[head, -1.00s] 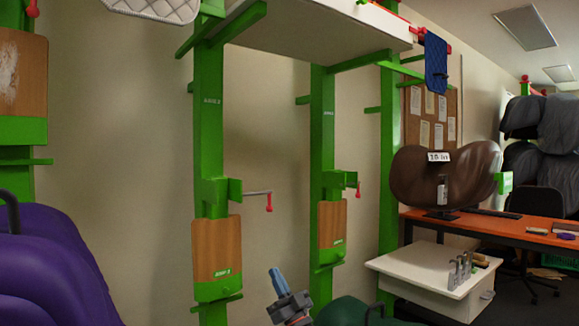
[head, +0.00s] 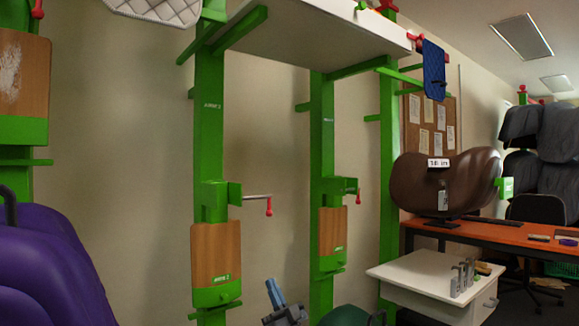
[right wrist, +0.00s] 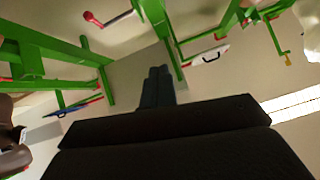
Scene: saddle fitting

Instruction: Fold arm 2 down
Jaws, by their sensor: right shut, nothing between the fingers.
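A wooden panel with a green lower end (head: 215,255) stands upright, flat against a green post (head: 208,140) in the head view. Small white lettering on its lower end seems to end in 2, but I cannot read it surely. A green bracket with a grey rod and red knob (head: 268,207) sits above it. A similar upright panel (head: 332,238) is on the post to the right. My right gripper (head: 271,284) is low in the head view, right of the first panel and apart from it. Its blue fingers are shut and empty, also in the right wrist view (right wrist: 157,75). My left gripper is out of view.
A purple saddle (head: 45,260) fills the lower left. A white shelf (head: 300,45) hangs above the posts. The wall between the posts is bare.

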